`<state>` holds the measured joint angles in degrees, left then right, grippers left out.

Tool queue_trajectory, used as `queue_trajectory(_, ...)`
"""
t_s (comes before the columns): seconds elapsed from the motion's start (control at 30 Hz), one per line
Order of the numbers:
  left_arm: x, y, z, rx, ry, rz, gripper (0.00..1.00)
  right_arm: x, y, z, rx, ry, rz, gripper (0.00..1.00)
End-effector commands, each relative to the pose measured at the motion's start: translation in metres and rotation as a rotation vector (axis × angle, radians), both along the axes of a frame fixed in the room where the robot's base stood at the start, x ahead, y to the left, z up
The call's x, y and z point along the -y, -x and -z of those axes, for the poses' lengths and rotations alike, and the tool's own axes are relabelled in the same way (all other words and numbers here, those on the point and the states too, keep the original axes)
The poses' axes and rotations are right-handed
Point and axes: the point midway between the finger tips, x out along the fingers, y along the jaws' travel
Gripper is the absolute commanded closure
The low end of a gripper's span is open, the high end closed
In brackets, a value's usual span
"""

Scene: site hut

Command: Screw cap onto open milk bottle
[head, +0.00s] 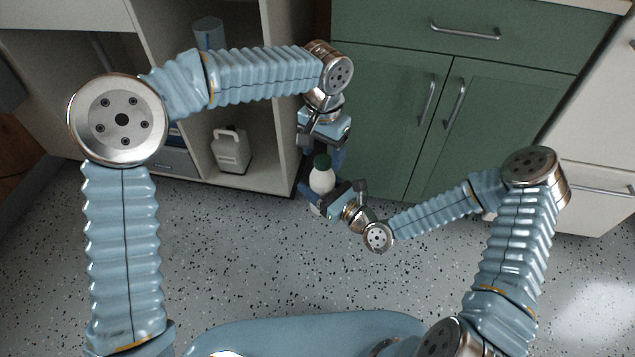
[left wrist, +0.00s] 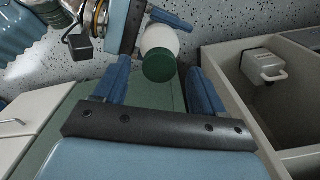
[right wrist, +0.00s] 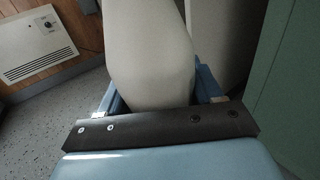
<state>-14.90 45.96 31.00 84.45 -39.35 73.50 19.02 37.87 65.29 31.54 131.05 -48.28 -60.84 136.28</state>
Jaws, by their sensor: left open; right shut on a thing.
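The white milk bottle (head: 322,181) is held roughly upright in front of the cabinets. A dark green cap (head: 321,161) sits at its top; the left wrist view also shows the cap (left wrist: 159,67) against the bottle's white body (left wrist: 158,38). Whether the cap is threaded tight cannot be seen. My right gripper (head: 326,196) is shut on the bottle's body, which fills the middle of the right wrist view (right wrist: 150,55). My left gripper (head: 323,150) is open just above the cap. Its two blue fingers are apart on either side of the cap, with visible gaps.
A green cabinet (head: 390,120) with doors and a drawer stands behind the grippers. An open shelf left of it holds a white jug (head: 230,152) and a blue canister (head: 208,34). A wall heater (right wrist: 36,46) shows in the right wrist view. The speckled floor (head: 250,260) is clear.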

Motion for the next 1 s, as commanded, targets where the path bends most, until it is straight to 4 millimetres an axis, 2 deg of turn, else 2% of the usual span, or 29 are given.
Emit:
queue_trajectory(0.3,0.001,0.000,-0.067,0.002,0.003,-0.001,0.30,0.000,0.000,-0.001,0.002,-0.001,0.000,1.00)
queue_trajectory(0.5,0.001,0.001,-0.097,0.001,0.002,0.000,0.30,0.000,0.000,-0.001,0.001,-0.001,0.000,1.00)
queue_trajectory(0.7,0.001,0.001,-0.107,-0.001,0.002,0.000,0.30,0.000,0.000,-0.001,0.002,-0.001,0.000,1.00)
queue_trajectory(1.0,0.000,0.001,-0.106,-0.004,0.002,0.000,0.30,0.000,0.000,-0.001,0.001,-0.001,0.000,1.00)
